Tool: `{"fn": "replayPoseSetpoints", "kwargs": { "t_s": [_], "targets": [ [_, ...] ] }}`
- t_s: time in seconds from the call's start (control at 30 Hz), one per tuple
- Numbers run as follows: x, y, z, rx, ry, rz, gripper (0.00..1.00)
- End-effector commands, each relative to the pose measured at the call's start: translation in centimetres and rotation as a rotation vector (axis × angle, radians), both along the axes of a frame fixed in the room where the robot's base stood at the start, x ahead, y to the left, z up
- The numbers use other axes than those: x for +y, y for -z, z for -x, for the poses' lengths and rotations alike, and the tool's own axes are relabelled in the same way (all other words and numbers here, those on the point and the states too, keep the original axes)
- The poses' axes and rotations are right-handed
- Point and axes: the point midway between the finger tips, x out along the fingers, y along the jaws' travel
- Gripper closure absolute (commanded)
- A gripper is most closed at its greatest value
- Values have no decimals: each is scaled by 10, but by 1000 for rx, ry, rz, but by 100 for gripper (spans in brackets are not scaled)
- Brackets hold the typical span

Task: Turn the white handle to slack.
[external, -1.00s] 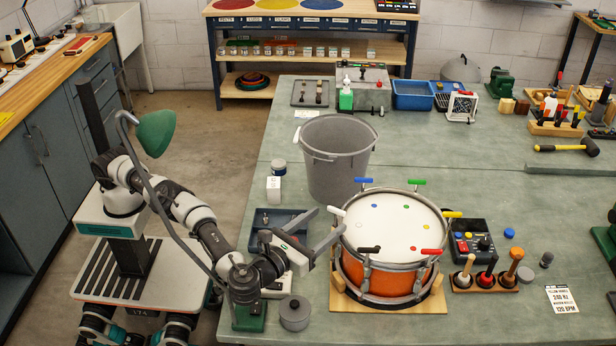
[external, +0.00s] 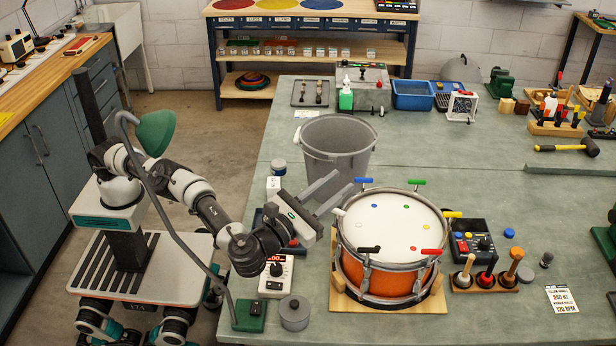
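The drum (external: 395,228) has an orange shell and a white head, and stands on a wooden board on the bench. The white handle (external: 339,212) sticks out at the left of its rim. My gripper (external: 345,180) is raised at the drum's left, its two grey fingers apart and pointing to the upper right. In the picture the fingertips lie just above the white handle, in front of the bucket. Nothing shows between them, and I see no contact with the handle. The exact height and depth of the gap cannot be told.
Other rim handles are blue (external: 363,180), green (external: 417,182), yellow (external: 452,214), red (external: 432,251) and black (external: 370,249). A grey bucket (external: 336,140) stands behind my gripper. A white dial box (external: 276,278) and a grey pot (external: 295,312) are below my wrist.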

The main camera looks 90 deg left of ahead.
Motion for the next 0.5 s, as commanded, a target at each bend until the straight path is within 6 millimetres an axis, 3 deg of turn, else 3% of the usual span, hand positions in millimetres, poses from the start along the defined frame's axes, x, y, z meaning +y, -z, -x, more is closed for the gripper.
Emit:
{"fn": "replayPoseSetpoints", "kwargs": {
  "t_s": [0.03,0.1,0.23,0.37,0.5],
  "targets": [
    [3,-30,-10,23,23,-148,72],
    [0,-59,-21,69,51,-403,72],
    [-5,-84,-31,166,57,-910,72],
    [1,-69,-27,275,26,-1423,72],
    [28,-18,-2,384,-16,-1962,72]
  ]
}}
